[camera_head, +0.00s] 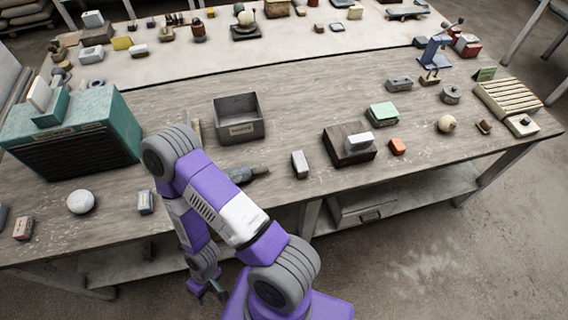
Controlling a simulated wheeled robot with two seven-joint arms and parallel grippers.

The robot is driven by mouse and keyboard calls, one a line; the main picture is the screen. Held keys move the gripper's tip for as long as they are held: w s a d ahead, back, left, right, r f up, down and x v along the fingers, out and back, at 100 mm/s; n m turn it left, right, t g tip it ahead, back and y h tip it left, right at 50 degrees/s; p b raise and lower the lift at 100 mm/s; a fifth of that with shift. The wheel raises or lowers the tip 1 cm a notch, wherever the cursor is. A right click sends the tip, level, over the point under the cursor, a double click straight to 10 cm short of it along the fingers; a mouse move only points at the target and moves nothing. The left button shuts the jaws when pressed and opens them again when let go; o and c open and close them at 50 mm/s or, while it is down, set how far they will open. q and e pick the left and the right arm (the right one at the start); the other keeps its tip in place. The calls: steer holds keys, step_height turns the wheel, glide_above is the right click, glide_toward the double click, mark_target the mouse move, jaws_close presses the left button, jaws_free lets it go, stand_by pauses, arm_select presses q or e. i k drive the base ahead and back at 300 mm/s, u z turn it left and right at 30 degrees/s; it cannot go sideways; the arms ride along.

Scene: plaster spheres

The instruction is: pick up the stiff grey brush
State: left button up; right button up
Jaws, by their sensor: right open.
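A dark grey-green, long object (252,172) lies on the near bench, partly hidden behind my right arm; it may be the stiff grey brush, but I cannot tell for sure. My right arm rises from the bottom, bends at the bench edge and hangs down. My right gripper (209,291) is at its end, low in front of the bench, below the top and apart from the object. It is open and empty. My left gripper is not in view.
A grey open bin (238,119) stands behind the long object. A pale grey block (300,164) lies to its right, then a dark wooden box (349,145). A teal case (75,130) and a white sphere (81,202) are at left. The bench's front edge is between gripper and objects.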

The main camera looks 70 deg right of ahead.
mark_target(301, 166)
steer(key=k, duration=0.45)
steer(key=z, duration=0.75)
